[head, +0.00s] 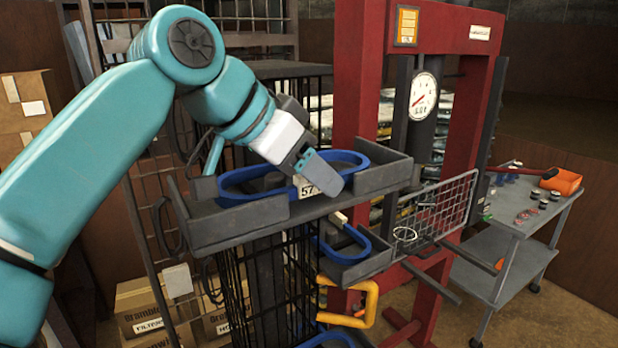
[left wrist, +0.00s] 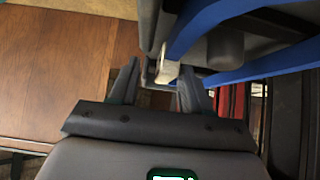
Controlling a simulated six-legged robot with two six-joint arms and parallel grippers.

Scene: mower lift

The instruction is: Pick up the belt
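A blue belt (head: 243,176) lies as a long loop on the upper grey tray (head: 240,226). A pale tag marked 57 (head: 306,187) is at the tray's front edge. My left gripper (head: 318,174) reaches down from the left over the front of this tray, close to the belt and tag. In the left wrist view, the fingers of my left gripper (left wrist: 158,78) are spread apart. The pale tag (left wrist: 167,72) shows between and beyond the fingertips. My right gripper is out of view.
A lower tray (head: 362,266) holds another blue belt (head: 356,236). An orange-yellow handle (head: 366,304) hangs below. A red press frame (head: 352,75) with a gauge (head: 423,97) stands close behind. A grey cart (head: 520,228) stands at right, with small items on top.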

